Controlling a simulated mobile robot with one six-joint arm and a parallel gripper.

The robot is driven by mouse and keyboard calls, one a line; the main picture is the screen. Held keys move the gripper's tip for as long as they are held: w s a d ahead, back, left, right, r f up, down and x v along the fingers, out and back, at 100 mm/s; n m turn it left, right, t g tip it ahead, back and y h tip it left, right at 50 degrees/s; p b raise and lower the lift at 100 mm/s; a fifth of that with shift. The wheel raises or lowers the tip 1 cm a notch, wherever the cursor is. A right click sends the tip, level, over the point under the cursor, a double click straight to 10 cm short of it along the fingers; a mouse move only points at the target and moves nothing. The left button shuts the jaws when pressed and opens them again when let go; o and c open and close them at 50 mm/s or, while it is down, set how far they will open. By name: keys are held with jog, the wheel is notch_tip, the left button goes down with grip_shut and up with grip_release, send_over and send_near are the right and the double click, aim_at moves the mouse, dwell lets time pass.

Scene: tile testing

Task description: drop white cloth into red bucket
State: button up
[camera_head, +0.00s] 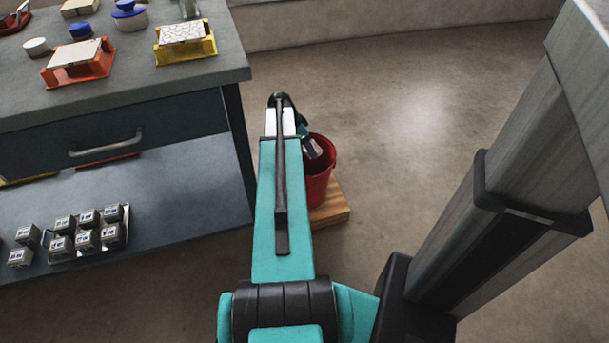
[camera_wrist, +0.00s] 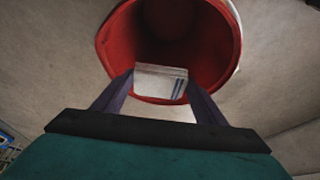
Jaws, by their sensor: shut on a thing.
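The red bucket (camera_head: 320,172) stands on a wooden block to the right of the workbench, partly hidden behind my arm. In the wrist view the open mouth of the bucket (camera_wrist: 222,45) is just beyond my fingertips, and its inside looks dark and empty. My gripper (camera_wrist: 160,85) is shut on the white cloth (camera_wrist: 160,78), a folded piece with blue stripes at one end. The cloth appears over the near rim of the bucket; its exact height above the rim cannot be told. In the head view my gripper (camera_head: 313,152) is at the bucket, and the cloth is hidden.
The wooden block (camera_head: 332,205) sits on the bare floor. The workbench (camera_head: 190,85) at left holds an orange tray (camera_head: 78,68), a yellow tray (camera_head: 185,48) and small pots. Several metal cubes (camera_head: 87,240) lie on its lower shelf. Floor to the right is clear.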

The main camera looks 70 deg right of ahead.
jog(key=shift+f, duration=0.75)
jog(key=o, duration=1.3)
jog(key=shift+r, duration=0.15)
jog(key=p+v, duration=0.3)
jog(key=v, duration=1)
jog(key=shift+a+r, duration=0.1)
jog(key=shift+r, duration=0.2)
